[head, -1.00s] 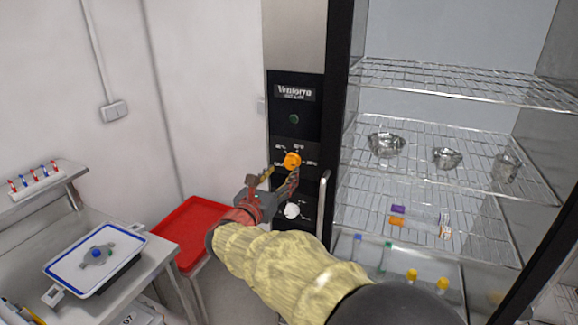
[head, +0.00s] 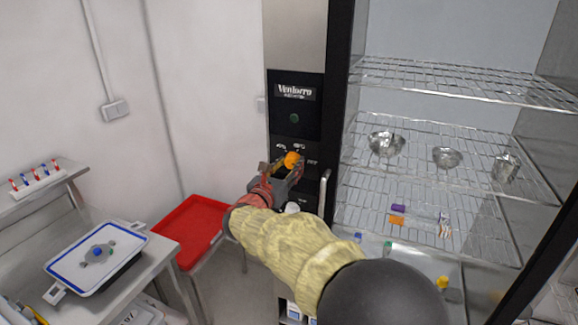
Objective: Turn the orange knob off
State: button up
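The orange knob (head: 291,159) is on the black control panel (head: 311,134) of the tall cabinet, below a green round light or button (head: 294,118). My gripper (head: 281,168) is right at the knob, coming from the lower left, with a finger on either side of its lower part. The fingers look apart; whether they touch the knob I cannot tell. The knob's lower part is hidden by the gripper. A white knob (head: 292,207) lower on the panel is mostly hidden behind my arm.
A vertical handle (head: 323,193) stands out just right of the knobs. Wire shelves (head: 460,85) with metal bowls (head: 386,143) are to the right. A red tray (head: 190,232) and a steel cart (head: 166,247) with a scale (head: 97,252) are at left.

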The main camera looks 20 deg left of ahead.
jog(key=shift+r, duration=0.1)
jog(key=c, duration=0.8)
jog(key=shift+o, duration=0.2)
